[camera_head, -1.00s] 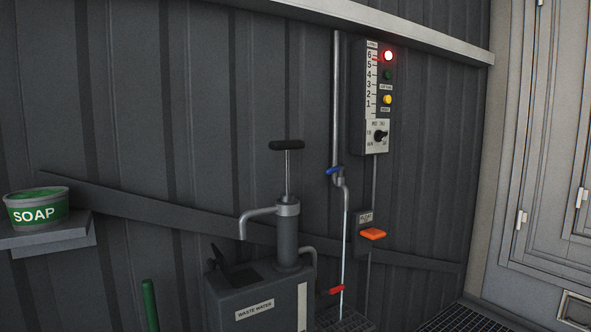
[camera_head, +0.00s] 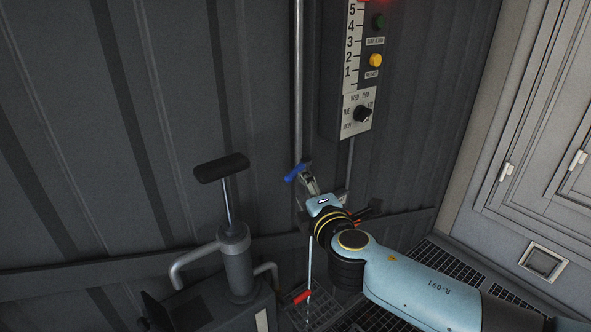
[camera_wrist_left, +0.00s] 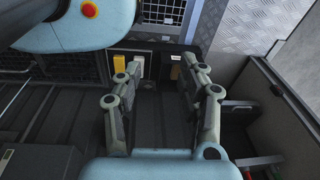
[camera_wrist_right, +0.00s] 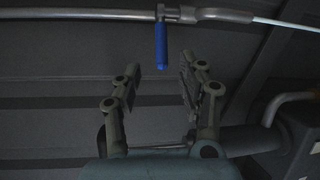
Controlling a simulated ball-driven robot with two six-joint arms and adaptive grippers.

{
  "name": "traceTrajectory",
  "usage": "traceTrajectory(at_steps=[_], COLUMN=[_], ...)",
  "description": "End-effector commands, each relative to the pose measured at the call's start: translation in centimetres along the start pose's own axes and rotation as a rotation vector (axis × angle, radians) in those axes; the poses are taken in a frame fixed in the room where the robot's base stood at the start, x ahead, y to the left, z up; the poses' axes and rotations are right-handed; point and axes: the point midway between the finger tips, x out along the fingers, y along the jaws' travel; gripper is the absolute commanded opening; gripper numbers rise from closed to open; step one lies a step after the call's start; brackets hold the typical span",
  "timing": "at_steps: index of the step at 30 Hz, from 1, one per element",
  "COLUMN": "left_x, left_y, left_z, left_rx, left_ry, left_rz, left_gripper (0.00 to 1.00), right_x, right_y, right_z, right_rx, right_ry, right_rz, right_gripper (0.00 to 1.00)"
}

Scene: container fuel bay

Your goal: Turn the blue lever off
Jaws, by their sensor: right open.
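The blue lever (camera_head: 294,173) sits on the thin vertical pipe on the corrugated wall in the head view. It sticks out to the left there. My right gripper (camera_head: 309,183) is close beside it, partly hidden by my own wrist. In the right wrist view the blue lever (camera_wrist_right: 161,46) hangs from the pipe, its free end near the gap between the fingertips of my right gripper (camera_wrist_right: 160,70). That gripper is open and empty; I cannot tell whether it touches the lever. My left gripper (camera_wrist_left: 161,68) shows in the left wrist view, open with nothing between its fingers.
A control panel (camera_head: 356,112) with a knob hangs right of the pipe. A hand pump (camera_head: 237,262) stands on a tank at the left. A red lever (camera_head: 302,297) is lower down. Floor grating (camera_head: 440,262) and a pale cabinet (camera_head: 540,170) lie to the right.

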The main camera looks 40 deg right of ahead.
Motion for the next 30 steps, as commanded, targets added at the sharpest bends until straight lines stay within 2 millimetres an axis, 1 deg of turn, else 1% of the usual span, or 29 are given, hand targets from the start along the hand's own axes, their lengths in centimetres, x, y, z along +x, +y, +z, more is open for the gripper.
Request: traceTrajectory(at_steps=[4, 8, 12, 15, 20, 27, 28, 30], left_x=[-0.5, -0.7, -0.8, -0.7, -0.7, -0.7, -0.7, -0.7], left_y=[-0.9, -1.3, -1.2, -0.8, -0.3, -0.3, -0.3, -0.3], left_z=[1.7, 2.6, 2.3, 1.6, 0.5, 0.6, 0.7, 0.9], left_rx=[0.005, 0.008, 0.007, 0.005, 0.002, 0.002, 0.002, 0.002], left_ry=[-0.025, -0.039, -0.035, -0.024, -0.007, -0.009, -0.01, -0.013], left_rz=[-0.009, -0.014, -0.013, -0.009, -0.003, -0.002, -0.002, -0.003], left_gripper=[0.4, 0.4, 0.4, 0.4, 0.4, 0.4, 0.4, 0.4], right_x=[2.7, 5.4, 7.8, 9.0, 9.9, 10.0, 10.0, 10.0], right_y=[0.1, 0.1, -0.1, -0.2, -0.2, -0.2, -0.2, -0.2], right_z=[0.0, 0.0, 0.0, 0.0, 0.0, 0.0, 0.0, 0.0], right_rx=[0.0, 0.0, 0.001, 0.001, 0.002, 0.002, 0.002, 0.002], right_ry=[0.0, -0.001, -0.001, 0.001, 0.001, 0.001, 0.001, 0.001], right_rz=[0.001, 0.0, -0.001, -0.002, -0.003, -0.003, -0.003, -0.003], right_gripper=[0.41, 0.41, 0.41, 0.41, 0.41, 0.41, 0.38, 0.29])
